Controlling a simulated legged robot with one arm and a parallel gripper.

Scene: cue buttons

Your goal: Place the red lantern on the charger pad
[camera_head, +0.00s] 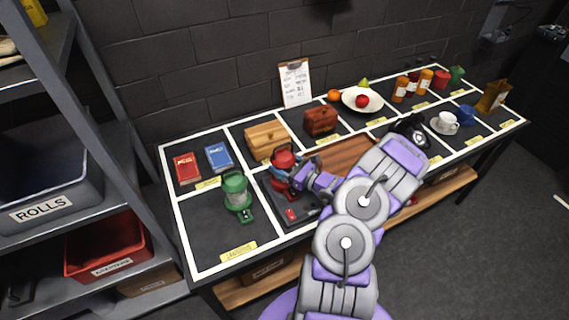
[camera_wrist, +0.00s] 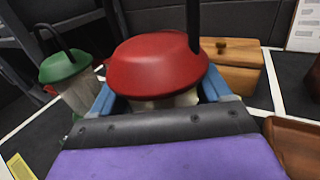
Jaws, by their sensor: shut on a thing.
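The red lantern (camera_head: 283,159) is in my gripper (camera_head: 296,174), over or on the dark charger pad (camera_head: 303,209) on the table. In the wrist view its red domed top (camera_wrist: 158,62) fills the middle, between the blue fingers of my gripper (camera_wrist: 160,95), which are shut on it. The lantern looks about upright. Its base is partly hidden by my gripper, and I cannot tell whether it touches the pad. A small red patch shows on the pad's front part. The green lantern (camera_head: 236,190) stands left of the pad, and it also shows in the wrist view (camera_wrist: 66,75).
A wooden box (camera_head: 266,137) stands just behind the red lantern, with a brown box (camera_head: 320,120) to its right. A red book (camera_head: 187,168) and a blue book (camera_head: 218,157) lie back left. The front-left cell is free around the green lantern.

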